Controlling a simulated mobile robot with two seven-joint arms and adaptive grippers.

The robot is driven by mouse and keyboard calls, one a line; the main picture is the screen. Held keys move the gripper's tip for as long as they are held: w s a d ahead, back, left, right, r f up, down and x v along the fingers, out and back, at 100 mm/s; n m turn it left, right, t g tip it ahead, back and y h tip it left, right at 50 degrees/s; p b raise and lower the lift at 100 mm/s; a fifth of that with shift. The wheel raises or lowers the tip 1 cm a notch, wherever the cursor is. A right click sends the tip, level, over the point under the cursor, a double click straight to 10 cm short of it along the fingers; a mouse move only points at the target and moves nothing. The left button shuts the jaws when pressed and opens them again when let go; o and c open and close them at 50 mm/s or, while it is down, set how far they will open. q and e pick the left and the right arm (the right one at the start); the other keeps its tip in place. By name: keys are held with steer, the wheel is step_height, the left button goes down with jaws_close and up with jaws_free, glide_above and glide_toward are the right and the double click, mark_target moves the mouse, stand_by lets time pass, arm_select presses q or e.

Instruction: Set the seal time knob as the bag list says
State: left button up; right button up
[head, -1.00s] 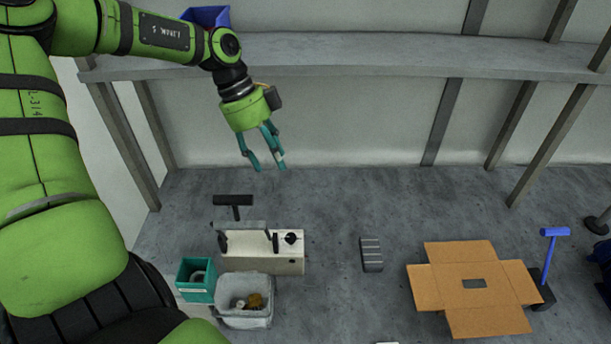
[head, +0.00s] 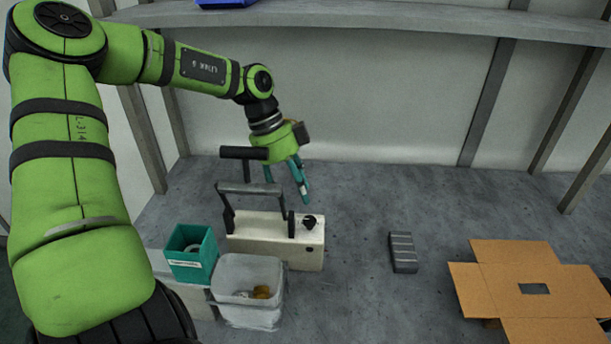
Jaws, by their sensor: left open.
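A cream bag sealer (head: 275,240) with a raised dark lever frame stands on the grey bench. Its black seal time knob (head: 309,222) sits on the top near the right end; its setting is too small to read. My left gripper (head: 289,197) is open and empty, with teal fingers pointing down, just behind and above the sealer near the knob. It appears apart from the knob. No readable bag list shows. My right gripper is not in view.
A teal bin (head: 192,256) and a clear tub (head: 247,284) with small parts stand at front left. A dark grey ribbed block (head: 403,253) and an open cardboard box (head: 533,288) lie to the right. Bare bench lies between sealer and block. A shelf (head: 380,18) runs along the back.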

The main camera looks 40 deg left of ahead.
mark_target(308, 219)
arm_select(q)
steer(key=x, duration=0.6)
steer(key=shift+w+d+f+p, duration=0.1)
steer(key=shift+f+p, duration=0.1)
steer(key=shift+p, duration=0.2)
jaws_close()
